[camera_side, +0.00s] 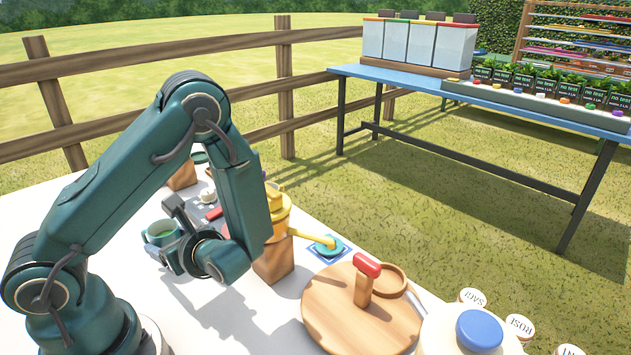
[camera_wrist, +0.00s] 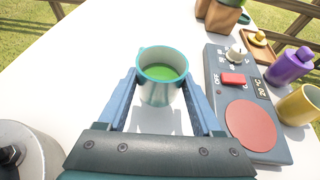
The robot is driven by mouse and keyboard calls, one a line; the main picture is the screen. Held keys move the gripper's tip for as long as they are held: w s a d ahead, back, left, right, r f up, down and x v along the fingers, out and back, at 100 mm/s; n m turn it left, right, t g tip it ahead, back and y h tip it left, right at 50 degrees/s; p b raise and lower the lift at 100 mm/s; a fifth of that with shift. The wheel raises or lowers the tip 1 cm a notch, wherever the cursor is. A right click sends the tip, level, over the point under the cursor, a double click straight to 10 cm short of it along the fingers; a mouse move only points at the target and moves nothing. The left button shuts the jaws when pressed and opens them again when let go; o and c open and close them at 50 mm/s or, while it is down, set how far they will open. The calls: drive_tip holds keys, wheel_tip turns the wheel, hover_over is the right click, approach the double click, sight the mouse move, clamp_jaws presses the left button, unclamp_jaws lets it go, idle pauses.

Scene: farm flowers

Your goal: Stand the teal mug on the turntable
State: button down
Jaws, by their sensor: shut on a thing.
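The teal mug (camera_wrist: 160,90) has a teal rim, a pale body and green inside. It is upright between the two blue fingers of my gripper (camera_wrist: 162,82), which is shut on it. In the side view the mug (camera_side: 160,235) shows at the left, partly hidden by my gripper (camera_side: 172,238). I cannot tell whether its base touches the table. The turntable, a round wooden disc (camera_side: 325,310), is at the front right of the side view, well away from the mug. An upright wooden post with a red top (camera_side: 366,266) and a wooden ring stand at it.
A grey hotplate (camera_wrist: 248,112) with a red disc lies right of the mug in the wrist view, with a purple bottle (camera_wrist: 290,66) and a yellow mug (camera_wrist: 303,105) beyond.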

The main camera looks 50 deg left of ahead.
drive_tip(key=shift+f, duration=1.45)
drive_tip(key=shift+c, duration=0.2)
unclamp_jaws()
drive_tip(key=shift+f, duration=0.1)
